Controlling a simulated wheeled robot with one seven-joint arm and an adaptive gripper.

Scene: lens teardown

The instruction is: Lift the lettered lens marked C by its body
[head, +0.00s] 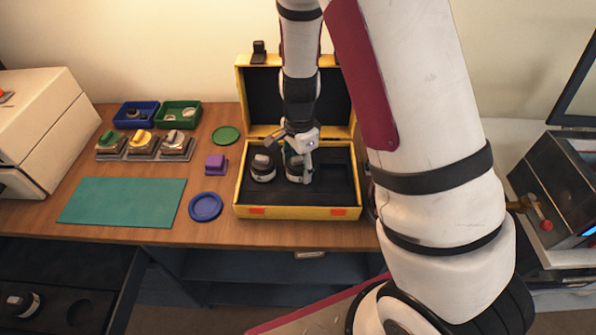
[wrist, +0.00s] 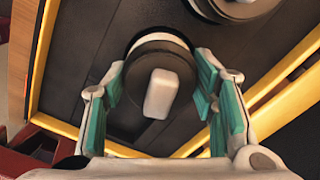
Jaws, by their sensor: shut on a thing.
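My gripper (head: 299,174) reaches down into the open yellow case. In the wrist view my gripper (wrist: 160,80) has its green finger pads on either side of a round lens (wrist: 160,52) with a dark top and a pale block on it, and is shut on its body. The same lens (head: 292,167) is partly hidden by the fingers in the head view. No letter can be read on it. A second, similar lens (head: 262,168) stands in the case to the left, apart from the gripper. It cannot be told whether the held lens is clear of the case floor.
The yellow case (head: 250,212) has its lid raised behind. On the table are a blue disc (head: 206,207), a purple block (head: 216,163), a green disc (head: 227,135), a teal mat (head: 120,200), blue (head: 121,118) and green (head: 165,121) trays, and several knobbed blocks.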

